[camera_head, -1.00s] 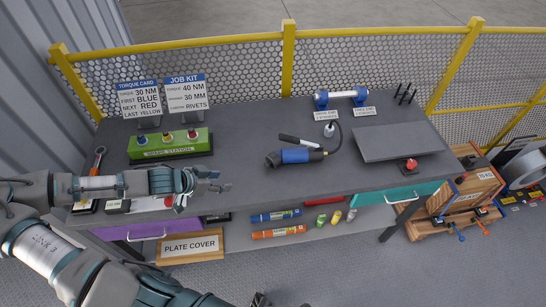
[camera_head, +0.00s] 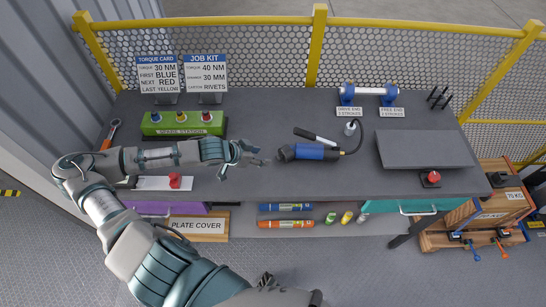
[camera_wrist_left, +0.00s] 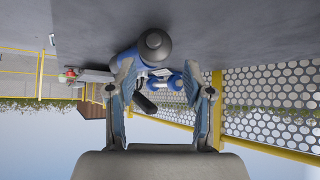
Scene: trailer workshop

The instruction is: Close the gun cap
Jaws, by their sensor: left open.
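The gun (camera_head: 312,152) is a blue cylinder with a dark rounded left end (camera_head: 285,153). It lies on the grey bench, with a black-and-white lever (camera_head: 314,136) behind it and a black hose at its right. Whether its cap is open or shut cannot be told. My left gripper (camera_head: 260,157) is open and empty, just left of the dark end. In the left wrist view, the dark end (camera_wrist_left: 155,45) shows beyond and between my spread fingers (camera_wrist_left: 164,88), and no contact shows. My right gripper is not recognisable in the head view.
A green spare station (camera_head: 182,131) stands at the bench's back left, beside two cards. A grey sloped plate (camera_head: 420,148) and another red button (camera_head: 432,178) are at the right. The bench front before the gun is clear.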

